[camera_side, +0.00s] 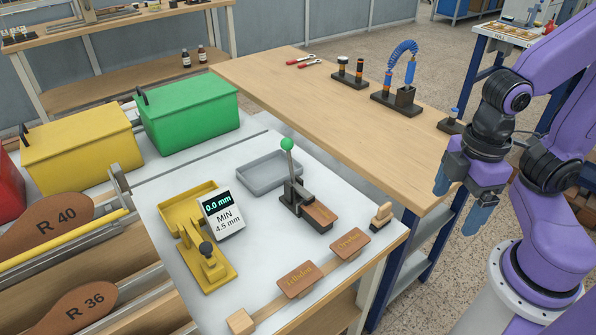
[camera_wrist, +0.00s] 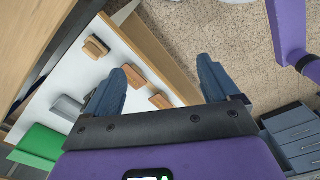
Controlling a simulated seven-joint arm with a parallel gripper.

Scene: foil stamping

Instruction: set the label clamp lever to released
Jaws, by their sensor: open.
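The label clamp (camera_side: 306,203) is a dark base with a brown piece at its front, on the white-topped bench in the side view. Its lever (camera_side: 290,163) stands nearly upright and ends in a green ball knob (camera_side: 288,143). My gripper (camera_side: 460,200) hangs at the right, beyond the bench edge and well away from the lever. Its blue fingers are apart with nothing between them. In the wrist view my gripper (camera_wrist: 168,75) is over the bench edge and floor. I cannot make out the lever there.
A yellow gauge (camera_side: 200,240) with a 0.0 mm display stands left of the clamp. A grey tray (camera_side: 268,172) lies behind it. Two leather labels (camera_side: 297,279) on a wood strip and a small wooden stamp (camera_side: 381,215) lie in front. A green box (camera_side: 187,115) stands behind.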

